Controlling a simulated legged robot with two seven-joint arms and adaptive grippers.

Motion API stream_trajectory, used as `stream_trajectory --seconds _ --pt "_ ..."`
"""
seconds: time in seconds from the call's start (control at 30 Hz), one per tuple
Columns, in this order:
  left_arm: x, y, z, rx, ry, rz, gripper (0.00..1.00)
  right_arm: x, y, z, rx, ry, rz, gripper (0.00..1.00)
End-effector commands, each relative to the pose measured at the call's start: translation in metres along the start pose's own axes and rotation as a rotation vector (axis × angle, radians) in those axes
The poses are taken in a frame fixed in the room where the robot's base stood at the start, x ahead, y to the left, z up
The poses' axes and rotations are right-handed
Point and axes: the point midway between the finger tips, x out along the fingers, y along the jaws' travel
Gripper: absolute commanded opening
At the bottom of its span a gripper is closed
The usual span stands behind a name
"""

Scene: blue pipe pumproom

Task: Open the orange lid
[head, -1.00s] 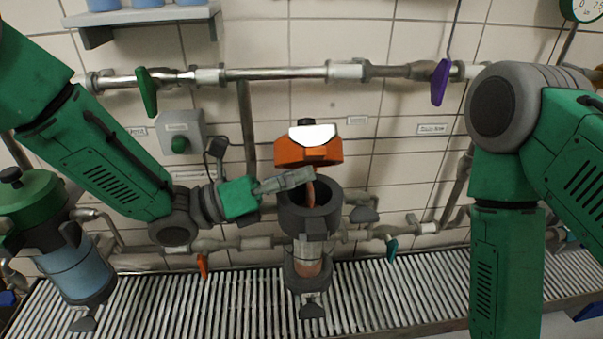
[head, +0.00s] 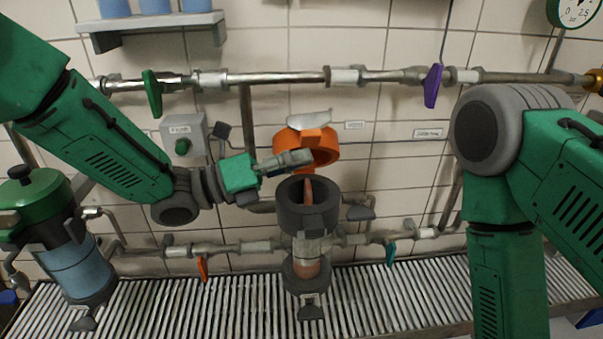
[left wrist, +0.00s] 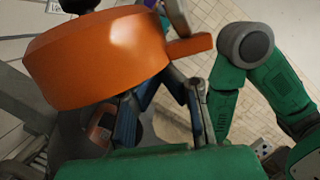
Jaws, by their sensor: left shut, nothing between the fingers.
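The orange lid (head: 331,149) is raised above and behind the dark open canister (head: 291,217), tilted with its hollow side partly toward me. A white-grey piece (head: 309,119) shows at its top. The canister's mouth is uncovered, and a reddish-brown thing shows inside. My left gripper (head: 308,157) is shut and empty, its tips at the lid's lower left edge; I cannot tell if they touch. In the left wrist view the lid (left wrist: 100,55) is large and close, hiding part of the scene beyond the fingers. My right gripper is out of view; only that arm shows.
A canister with a green lid (head: 35,190) stands at the left. Pipes with green (head: 153,93), purple (head: 432,86), orange (head: 202,269) and teal (head: 390,254) handles run along the tiled wall. Ribbed grating (head: 400,300) lies below.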

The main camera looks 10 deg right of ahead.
Motion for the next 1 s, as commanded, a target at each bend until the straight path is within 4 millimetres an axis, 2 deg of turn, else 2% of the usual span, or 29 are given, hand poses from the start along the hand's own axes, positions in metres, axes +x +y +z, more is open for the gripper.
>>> stream_trajectory --seconds 0.3,0.7,1.0 --pt "0.01 0.009 0.038 -0.265 -0.001 0.066 0.0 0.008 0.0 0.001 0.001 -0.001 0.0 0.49" --pt "0.017 0.019 0.066 -0.58 0.0 0.145 0.0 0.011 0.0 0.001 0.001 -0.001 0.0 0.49" --pt "0.02 0.029 0.076 -0.612 0.001 0.152 0.0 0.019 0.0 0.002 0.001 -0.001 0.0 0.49"
